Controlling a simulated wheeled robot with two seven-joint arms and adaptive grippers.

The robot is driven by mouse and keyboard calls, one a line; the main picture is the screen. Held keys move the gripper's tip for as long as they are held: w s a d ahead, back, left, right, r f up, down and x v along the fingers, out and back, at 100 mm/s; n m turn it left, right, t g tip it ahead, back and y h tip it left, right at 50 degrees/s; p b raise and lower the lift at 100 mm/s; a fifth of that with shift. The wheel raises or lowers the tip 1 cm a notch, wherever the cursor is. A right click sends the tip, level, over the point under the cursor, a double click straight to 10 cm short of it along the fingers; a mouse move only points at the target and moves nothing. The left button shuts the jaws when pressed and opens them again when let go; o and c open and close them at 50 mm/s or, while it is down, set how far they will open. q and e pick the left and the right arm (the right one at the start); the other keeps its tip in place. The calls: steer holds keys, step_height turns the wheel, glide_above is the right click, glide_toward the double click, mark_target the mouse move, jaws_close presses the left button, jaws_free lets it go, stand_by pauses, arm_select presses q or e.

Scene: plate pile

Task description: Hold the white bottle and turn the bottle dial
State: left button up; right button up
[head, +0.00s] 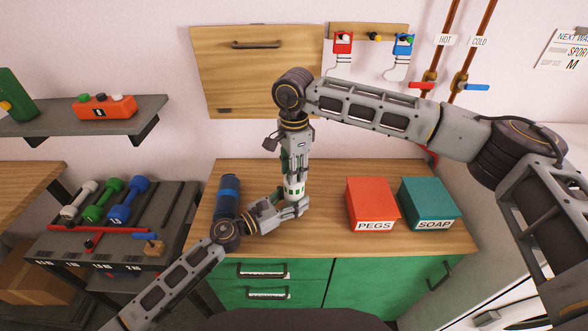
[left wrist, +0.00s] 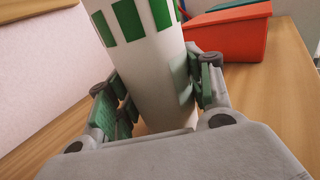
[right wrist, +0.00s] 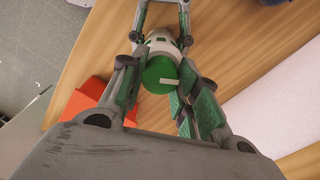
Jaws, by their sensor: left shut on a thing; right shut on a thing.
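The white bottle (head: 293,189) with green squares stands upright on the wooden worktop, and its lower body fills the middle of the left wrist view (left wrist: 150,75). My left gripper (head: 298,207) is shut on the bottle low down, with green finger pads on both sides. The bottle dial (right wrist: 159,75) is a green round cap with a white pointer mark, seen from above in the right wrist view. My right gripper (head: 294,174) comes down from above, shut on the dial. In the head view the dial is mostly hidden by its fingers.
A dark blue cylinder (head: 229,187) stands left of the bottle, close behind my left arm. A red PEGS box (head: 371,197) and a teal SOAP box (head: 427,197) stand to the right. Dumbbells (head: 103,198) sit on a rack at left. Worktop between bottle and PEGS box is clear.

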steer(key=shift+n, duration=1.1)
steer(key=o, duration=1.1)
steer(key=shift+c, duration=0.2)
step_height(320, 180, up, 12)
